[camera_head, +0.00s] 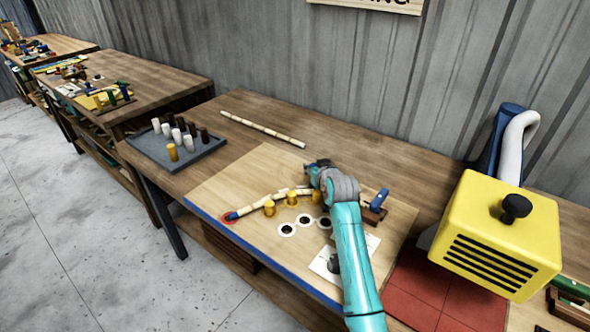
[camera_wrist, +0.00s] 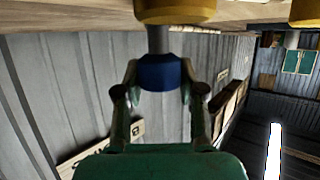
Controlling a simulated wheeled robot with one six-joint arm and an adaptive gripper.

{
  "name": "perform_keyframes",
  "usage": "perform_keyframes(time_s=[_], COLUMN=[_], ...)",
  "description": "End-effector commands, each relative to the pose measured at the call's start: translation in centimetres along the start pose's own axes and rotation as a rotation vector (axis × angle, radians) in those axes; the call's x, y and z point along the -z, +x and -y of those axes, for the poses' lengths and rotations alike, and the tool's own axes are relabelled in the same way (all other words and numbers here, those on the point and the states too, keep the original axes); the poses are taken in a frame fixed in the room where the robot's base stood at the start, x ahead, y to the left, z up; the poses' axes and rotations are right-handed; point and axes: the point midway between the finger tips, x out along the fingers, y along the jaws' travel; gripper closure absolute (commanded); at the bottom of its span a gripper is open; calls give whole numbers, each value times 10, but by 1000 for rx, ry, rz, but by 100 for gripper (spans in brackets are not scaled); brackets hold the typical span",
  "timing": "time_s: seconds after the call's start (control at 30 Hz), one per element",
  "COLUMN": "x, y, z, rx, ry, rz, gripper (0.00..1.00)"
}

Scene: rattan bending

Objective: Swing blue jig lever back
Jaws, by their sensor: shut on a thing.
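In the wrist view, my gripper (camera_wrist: 158,85) is shut on the blue grip of the jig lever (camera_wrist: 158,73). A grey rod runs from the grip to a yellow rounded part (camera_wrist: 175,11) at the top. In the head view, my gripper (camera_head: 317,169) is over the far middle of the jig board (camera_head: 228,187); the lever is mostly hidden there. A pale jointed rattan pole (camera_head: 252,209) lies along the board beside yellow pegs (camera_head: 270,208). Its left end is blue, over a red ring. A blue handle (camera_head: 381,197) stands on a brown block at the right.
A grey tray (camera_head: 152,157) of white, brown and yellow pegs stands at the left. Another pole (camera_head: 262,129) lies behind the board. A yellow machine (camera_head: 497,235) with a white hose is at the right, near a red mat (camera_head: 432,300). White rings (camera_head: 287,230) lie on the board.

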Motion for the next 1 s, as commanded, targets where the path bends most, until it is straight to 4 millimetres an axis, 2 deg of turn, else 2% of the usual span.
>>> perform_keyframes(time_s=[0.2,0.5,0.73,1.0], x=[-7,-18,-26,-30], y=[-16,-43,-60,-69], z=[-44,-89,-108,-116], rx=[-190,-410,-518,-573], ry=[76,168,214,237], rz=[1,1,2,4], gripper=[100,100,100,100])
